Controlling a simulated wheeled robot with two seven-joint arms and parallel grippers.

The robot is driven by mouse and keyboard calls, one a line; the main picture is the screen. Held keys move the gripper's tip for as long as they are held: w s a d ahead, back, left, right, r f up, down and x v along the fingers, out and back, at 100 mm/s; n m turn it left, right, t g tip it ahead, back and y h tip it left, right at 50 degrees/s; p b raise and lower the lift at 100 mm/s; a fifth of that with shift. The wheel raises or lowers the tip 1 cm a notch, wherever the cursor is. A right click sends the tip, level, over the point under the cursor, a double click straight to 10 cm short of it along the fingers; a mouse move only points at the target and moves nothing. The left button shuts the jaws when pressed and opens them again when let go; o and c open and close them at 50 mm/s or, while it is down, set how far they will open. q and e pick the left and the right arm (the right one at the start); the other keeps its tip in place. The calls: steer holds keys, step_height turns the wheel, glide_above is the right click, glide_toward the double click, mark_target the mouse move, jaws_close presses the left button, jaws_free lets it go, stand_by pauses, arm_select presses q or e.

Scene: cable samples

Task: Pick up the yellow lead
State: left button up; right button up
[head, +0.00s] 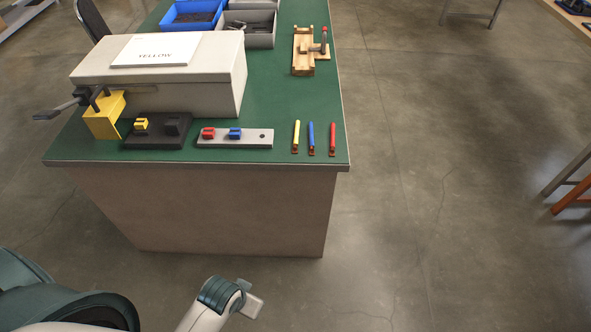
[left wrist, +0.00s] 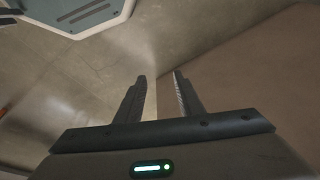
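The yellow lead (head: 296,134) lies on the green bench top (head: 272,88) near its front right corner. It is a thin stick-like piece with a dark reddish near end, leftmost of three in a row. The blue lead (head: 311,136) and the red lead (head: 332,136) lie to its right, apart from it. My left gripper (left wrist: 160,78) shows in the left wrist view with its two fingers apart and nothing between them. Floor and a plain brown surface are behind it, and no lead shows there. My right gripper is not in view.
A grey plate (head: 253,138) with red and blue clips lies left of the leads. A black block (head: 142,139) with a yellow clip, a yellow box (head: 103,118) and a large pale case (head: 215,85) are farther left. A wooden fixture (head: 303,60) stands behind.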

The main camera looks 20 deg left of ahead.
arm_select(q)
steer(key=w+d+r+n, duration=0.1)
steer(key=w+d+r, duration=0.1)
steer(key=w+r, duration=0.9)
steer(key=w+d+r+n, duration=0.1)
steer(key=w+d+r, duration=0.2)
steer(key=w+r, duration=0.85)
steer(key=w+a+r+n+t+y, duration=0.1)
steer(key=w+a+r, duration=0.3)
steer(key=w+r, duration=0.9)
steer(key=w+n, duration=0.1)
steer(key=w, duration=0.2)
steer(key=shift+w+b, duration=0.25)
steer(key=shift+b, duration=0.05)
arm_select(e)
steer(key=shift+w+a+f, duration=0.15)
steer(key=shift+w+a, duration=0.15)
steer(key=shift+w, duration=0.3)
